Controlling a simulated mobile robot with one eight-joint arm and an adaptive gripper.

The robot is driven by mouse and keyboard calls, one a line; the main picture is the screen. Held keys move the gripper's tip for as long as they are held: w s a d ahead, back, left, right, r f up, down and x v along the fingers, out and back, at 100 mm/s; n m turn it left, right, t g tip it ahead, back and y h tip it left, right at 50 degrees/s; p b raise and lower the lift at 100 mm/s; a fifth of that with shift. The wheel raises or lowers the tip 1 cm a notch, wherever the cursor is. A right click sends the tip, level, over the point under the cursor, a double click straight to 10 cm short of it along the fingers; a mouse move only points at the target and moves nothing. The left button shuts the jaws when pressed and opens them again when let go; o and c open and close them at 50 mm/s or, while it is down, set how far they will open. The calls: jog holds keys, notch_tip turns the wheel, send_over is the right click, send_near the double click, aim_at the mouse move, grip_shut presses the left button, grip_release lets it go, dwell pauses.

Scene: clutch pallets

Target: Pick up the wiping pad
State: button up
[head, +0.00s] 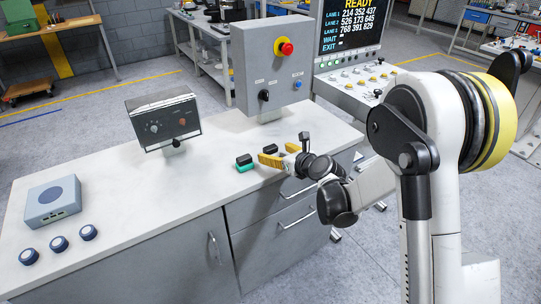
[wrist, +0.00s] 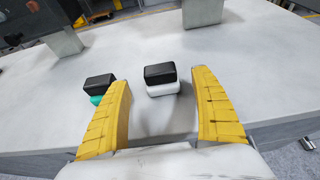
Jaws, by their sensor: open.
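A small white block with a black top (wrist: 161,88) stands on the pale worktop, between and just beyond my gripper's fingertips in the wrist view; its black top shows in the head view (head: 271,149). A similar block with a black top and a green base (head: 244,162) stands to its left. In the wrist view this green-based block (wrist: 98,84) is outside the left finger, partly hidden by it. Both look like pads with a black grip; I cannot tell which is the wiping pad. My gripper (head: 281,154) is open and empty, its yellow fingers apart, low over the worktop.
A grey control box (head: 271,60) with a red button and a smaller meter box (head: 163,119) stand on posts behind the blocks. A grey-blue box (head: 53,201) and round dark knobs (head: 59,243) are at left. The worktop's front middle is clear.

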aim_at(273, 152)
jog(key=b+x, duration=0.1)
jog(key=x, duration=0.3)
jog(key=shift+f, duration=0.25)
jog(key=shift+d+r, duration=0.1)
jog(key=c, duration=1.3)
